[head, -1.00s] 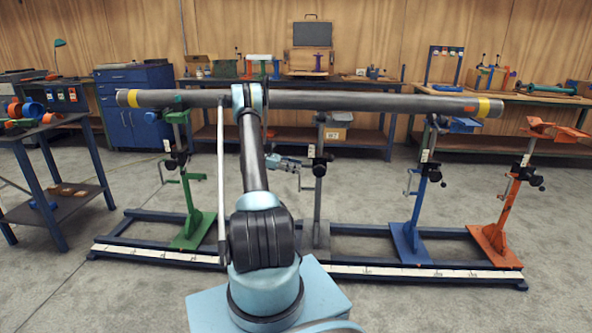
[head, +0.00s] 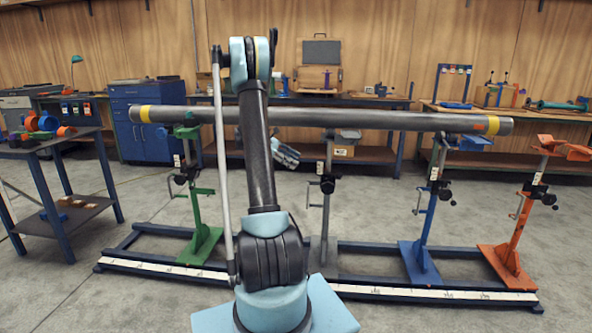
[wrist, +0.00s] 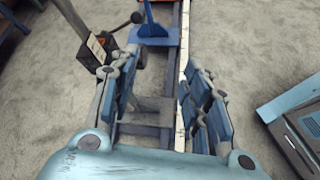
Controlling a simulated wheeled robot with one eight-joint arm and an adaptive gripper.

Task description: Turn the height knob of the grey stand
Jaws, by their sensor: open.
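The grey stand (head: 325,215) stands in the middle of the rail frame, partly behind my arm. Its black clamp block and knob (head: 327,185) show on the post below the pipe. My gripper (head: 285,153) is left of the post and higher than the knob, apart from it. In the wrist view my gripper (wrist: 165,95) is open with nothing between its fingers. There the grey post (wrist: 72,18) and black block (wrist: 95,50) are at upper left, outside the left fingers. A dark round knob on a short bar (wrist: 137,18) points right from it.
A long grey pipe (head: 370,119) with yellow bands runs across above the stands. Green (head: 203,215), blue (head: 422,220) and orange (head: 512,225) stands share the rail frame (head: 370,249). A side table (head: 55,180) is at left; the floor in front is clear.

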